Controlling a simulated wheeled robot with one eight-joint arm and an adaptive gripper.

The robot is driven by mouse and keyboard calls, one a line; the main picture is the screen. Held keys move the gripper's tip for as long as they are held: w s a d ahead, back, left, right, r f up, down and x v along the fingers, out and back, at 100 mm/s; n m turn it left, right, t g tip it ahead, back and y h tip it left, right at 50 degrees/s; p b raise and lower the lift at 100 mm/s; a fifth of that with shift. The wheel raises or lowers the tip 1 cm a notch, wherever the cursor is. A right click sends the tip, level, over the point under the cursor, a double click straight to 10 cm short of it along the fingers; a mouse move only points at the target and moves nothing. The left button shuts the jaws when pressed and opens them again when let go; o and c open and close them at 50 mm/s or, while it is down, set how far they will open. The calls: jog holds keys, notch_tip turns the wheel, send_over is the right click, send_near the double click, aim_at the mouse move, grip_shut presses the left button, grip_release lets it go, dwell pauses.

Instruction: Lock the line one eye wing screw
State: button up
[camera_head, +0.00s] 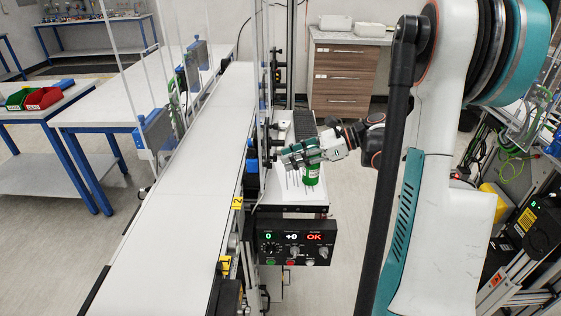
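My gripper (288,158) is at the right side of the white conveyor belt (205,150), with its fingers pointing left. It is close to the black brackets (267,135) on the belt's right edge, which carry small fittings. A wing screw is too small to make out among them, and I cannot tell which fitting is the line one eye. A green cylinder (311,176) shows just below my gripper, over the papers; the gripper partly hides it. I cannot tell whether the fingers touch it, or whether they are open or shut.
A yellow label 2 (237,203) marks the belt edge. A drawer cabinet (345,80) stands behind. Red and green bins (40,98) sit on the left table.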

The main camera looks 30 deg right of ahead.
jog(key=v, duration=0.7)
dwell(0.4)
